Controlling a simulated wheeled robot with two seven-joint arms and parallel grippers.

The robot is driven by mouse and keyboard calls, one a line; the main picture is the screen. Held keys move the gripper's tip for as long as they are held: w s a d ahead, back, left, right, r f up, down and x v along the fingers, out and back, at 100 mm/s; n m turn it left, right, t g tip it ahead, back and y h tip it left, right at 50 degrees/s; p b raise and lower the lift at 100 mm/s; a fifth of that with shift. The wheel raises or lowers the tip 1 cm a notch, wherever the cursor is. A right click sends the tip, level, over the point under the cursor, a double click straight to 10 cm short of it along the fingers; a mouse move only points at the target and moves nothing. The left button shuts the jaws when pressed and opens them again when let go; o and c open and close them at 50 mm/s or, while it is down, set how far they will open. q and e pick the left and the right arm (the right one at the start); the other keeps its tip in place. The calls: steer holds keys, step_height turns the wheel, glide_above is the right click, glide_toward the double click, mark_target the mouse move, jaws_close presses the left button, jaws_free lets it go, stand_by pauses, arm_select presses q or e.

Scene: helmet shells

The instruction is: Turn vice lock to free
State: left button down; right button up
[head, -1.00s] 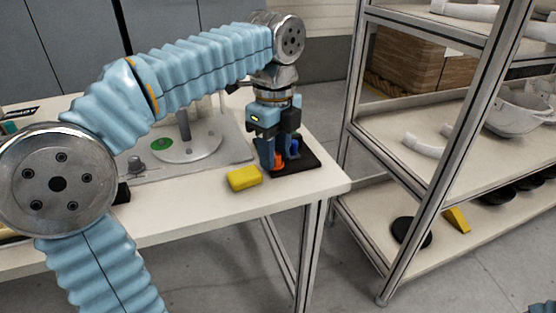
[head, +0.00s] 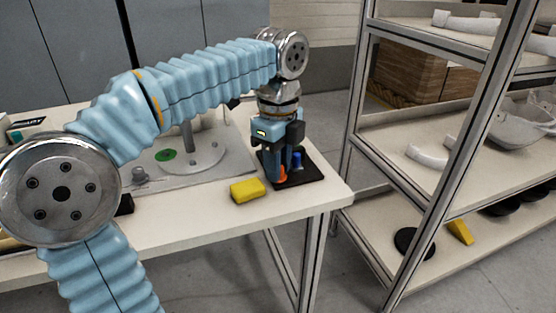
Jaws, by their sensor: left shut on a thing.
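My left gripper (head: 279,169) points down over a black pad (head: 308,176) at the right end of the white table. It is shut on an orange piece (head: 283,176), mostly hidden by the fingers. A blue upright piece (head: 297,161) stands on the pad just right of the fingers. A grey plate fixture (head: 237,153) with a round metal disc (head: 203,160), a post and a green round mark (head: 166,155) lies left of the gripper, partly behind my arm. I cannot tell which part is the vice lock. My right gripper is not in view.
A yellow block (head: 247,190) lies on the table (head: 205,216) just left of the pad. A metal-framed shelf (head: 430,180) stands to the right, with white curved parts, a pale shell (head: 522,119) and black discs. Clear floor lies between them.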

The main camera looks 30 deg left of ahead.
arm_select(q)
steer(key=n+p, duration=0.1)
steer(key=n, duration=0.2)
steer(key=shift+r, duration=0.1)
steer(key=n+p, duration=0.1)
steer(key=n, duration=0.7)
steer(key=shift+n, duration=0.3)
steer(key=n, duration=0.4)
steer(key=shift+n, duration=0.7)
steer(key=c, duration=1.2)
jaws_free()
